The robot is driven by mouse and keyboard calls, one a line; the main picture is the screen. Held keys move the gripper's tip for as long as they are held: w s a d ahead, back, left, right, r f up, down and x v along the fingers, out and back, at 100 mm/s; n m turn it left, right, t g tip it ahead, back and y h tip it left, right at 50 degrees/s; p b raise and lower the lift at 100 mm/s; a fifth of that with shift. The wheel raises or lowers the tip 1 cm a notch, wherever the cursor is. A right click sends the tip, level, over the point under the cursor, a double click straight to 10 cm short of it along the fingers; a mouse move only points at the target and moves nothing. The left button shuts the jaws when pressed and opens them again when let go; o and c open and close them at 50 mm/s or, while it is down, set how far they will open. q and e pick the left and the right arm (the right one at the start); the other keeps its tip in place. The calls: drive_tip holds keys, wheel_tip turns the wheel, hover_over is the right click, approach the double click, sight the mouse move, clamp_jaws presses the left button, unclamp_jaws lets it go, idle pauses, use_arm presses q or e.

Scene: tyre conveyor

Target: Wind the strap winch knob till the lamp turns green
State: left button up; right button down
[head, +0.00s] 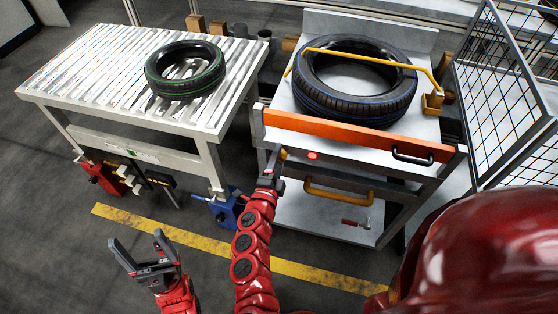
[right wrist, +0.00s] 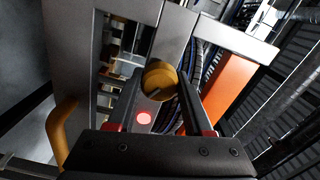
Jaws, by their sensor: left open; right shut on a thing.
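The winch knob (right wrist: 160,78) is a round yellow-brown knob between the two fingers of my right gripper (right wrist: 160,92). My right gripper is shut on it; in the head view this gripper (head: 273,172) is at the left front of the right-hand stand, hiding most of the knob. The lamp (head: 312,155) beside it glows red, and it also shows red in the right wrist view (right wrist: 144,118). The yellow strap (head: 350,54) runs over a blue-striped tyre (head: 357,104) on the stand. My left gripper (head: 146,264) is open and empty above the floor at lower left.
An orange bar (head: 345,131) with a black handle crosses the stand's front. A yellow handle (head: 338,196) and a red-handled tool (head: 356,223) are below. A roller table (head: 97,75) with a green-striped tyre (head: 185,70) stands left. A mesh gate (head: 505,95) is at right.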

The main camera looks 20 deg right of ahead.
drive_tip(key=shift+m, duration=0.3)
idle(0.4)
drive_tip(key=shift+c, duration=1.5)
unclamp_jaws()
drive_tip(key=shift+s+a, duration=0.1)
drive_tip(key=v, duration=1.7)
drive_tip(key=shift+p, duration=0.4)
drive_tip(key=shift+s, duration=0.1)
